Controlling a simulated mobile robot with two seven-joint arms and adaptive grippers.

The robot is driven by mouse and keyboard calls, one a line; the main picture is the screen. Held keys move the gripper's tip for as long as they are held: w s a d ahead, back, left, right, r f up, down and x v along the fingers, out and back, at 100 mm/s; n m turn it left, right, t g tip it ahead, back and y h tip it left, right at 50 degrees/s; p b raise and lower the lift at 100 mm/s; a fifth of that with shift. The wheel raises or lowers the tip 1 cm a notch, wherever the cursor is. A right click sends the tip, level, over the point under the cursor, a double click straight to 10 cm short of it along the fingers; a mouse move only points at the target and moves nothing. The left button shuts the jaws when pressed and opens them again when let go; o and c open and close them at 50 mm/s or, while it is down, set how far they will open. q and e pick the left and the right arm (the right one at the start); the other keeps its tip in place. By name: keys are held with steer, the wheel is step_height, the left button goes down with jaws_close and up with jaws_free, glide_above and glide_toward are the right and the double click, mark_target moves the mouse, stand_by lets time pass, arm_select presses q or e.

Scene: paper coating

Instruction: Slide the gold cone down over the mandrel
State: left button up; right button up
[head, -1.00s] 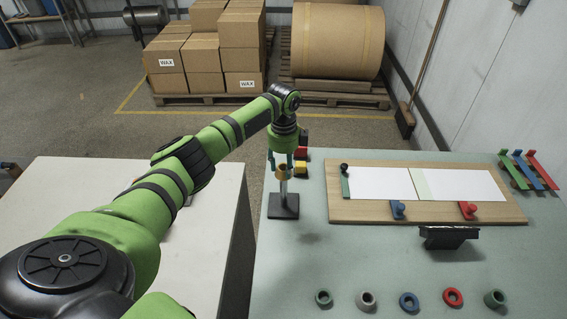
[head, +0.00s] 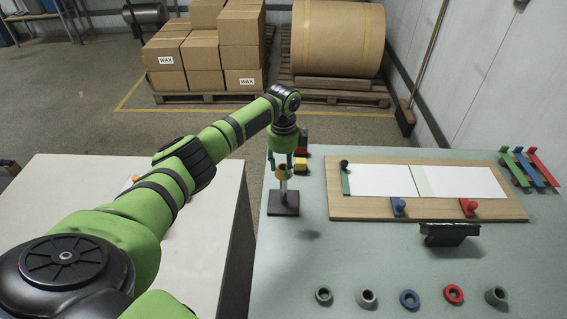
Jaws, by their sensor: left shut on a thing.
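The gold cone (head: 283,174) is at the top of the mandrel (head: 283,190), a grey upright post on a black square base (head: 283,206) near the table's left edge. My left gripper (head: 283,165) points down over the post and is shut on the gold cone. The cone looks to be at or around the post's top; I cannot tell how far it is over it. Much of the post below the cone is bare. My right gripper is not in view.
A wooden board (head: 430,211) with white sheets lies right of the mandrel. A black rack (head: 450,233) stands in front of it, and several coloured rings lie along the front. Small blocks (head: 301,167) are just behind the mandrel. A white table (head: 215,250) is at left.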

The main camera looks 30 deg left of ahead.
arm_select(q)
steer(key=shift+f+b, duration=0.75)
steer(key=shift+f, duration=0.55)
steer(key=o, duration=1.3)
steer(key=shift+c, duration=0.2)
steer(key=shift+r, duration=0.2)
step_height(320, 180, up, 12)
steer(key=shift+f, duration=0.15)
steer(key=shift+s, duration=0.1)
